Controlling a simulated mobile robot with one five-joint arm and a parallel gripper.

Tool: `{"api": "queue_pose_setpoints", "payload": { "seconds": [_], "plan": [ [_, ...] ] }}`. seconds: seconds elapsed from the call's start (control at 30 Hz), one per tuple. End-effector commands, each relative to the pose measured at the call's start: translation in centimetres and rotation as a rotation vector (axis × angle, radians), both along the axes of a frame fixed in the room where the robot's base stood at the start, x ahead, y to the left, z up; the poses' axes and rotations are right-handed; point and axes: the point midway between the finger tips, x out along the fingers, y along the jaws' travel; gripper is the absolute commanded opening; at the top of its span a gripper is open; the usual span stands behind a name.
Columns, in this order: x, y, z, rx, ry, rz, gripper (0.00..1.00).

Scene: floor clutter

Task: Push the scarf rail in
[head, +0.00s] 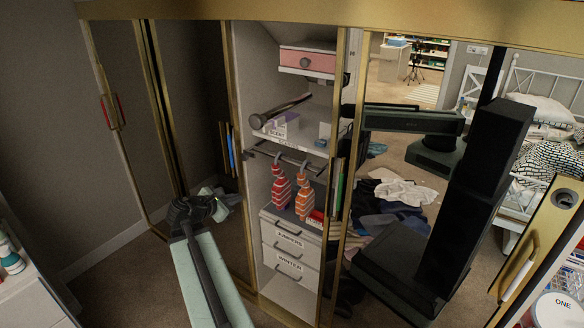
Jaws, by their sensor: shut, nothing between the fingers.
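The scarf rail (292,159) is a thin dark metal bar in the middle bay of the wardrobe, below a shelf. Two striped scarves hang from it, a red one (281,194) and an orange one (304,194). How far the rail sticks out of the bay is hard to tell. My gripper (196,207) is shut and empty, at the left of the bay and apart from the rail in the picture. Its fingertips are dark and small, so their detail is unclear.
A grey rod with a round end (270,115) lies above the rail by a white box. A pink drawer (307,61) is at the top; labelled drawers (290,243) are below. Mirrored doors flank the bay; the right mirror (400,190) reflects clothes. A white cabinet (25,285) stands at left.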

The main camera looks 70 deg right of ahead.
Motion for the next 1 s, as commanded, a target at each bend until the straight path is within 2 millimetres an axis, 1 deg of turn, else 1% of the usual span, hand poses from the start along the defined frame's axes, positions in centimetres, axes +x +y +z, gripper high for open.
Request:
{"api": "queue_pose_setpoints", "payload": {
  "seconds": [0.03,0.1,0.2,0.27,0.33,0.43,0.53,0.67,0.9,1.0],
  "plan": [
    [-3.2,-3.0,1.6,-0.05,0.127,0.008,0.0],
    [-6.2,-5.7,3.4,-0.1,0.288,0.029,0.0],
    [-8.8,-7.7,5.0,-0.133,0.434,0.042,0.0],
    [-9.3,-8.1,5.4,-0.14,0.475,0.047,0.0],
    [-9.5,-8.3,5.5,-0.143,0.488,0.049,0.0],
    [-9.5,-8.6,5.4,-0.142,0.487,0.049,0.0],
    [-9.8,-9.7,5.1,-0.142,0.486,0.046,0.0],
    [-10.4,-12.2,4.5,-0.141,0.485,0.046,0.0],
    [-11.6,-17.3,3.4,-0.14,0.483,0.045,0.0],
    [-12.2,-19.1,3.1,-0.14,0.484,0.046,0.0]
  ]
}}
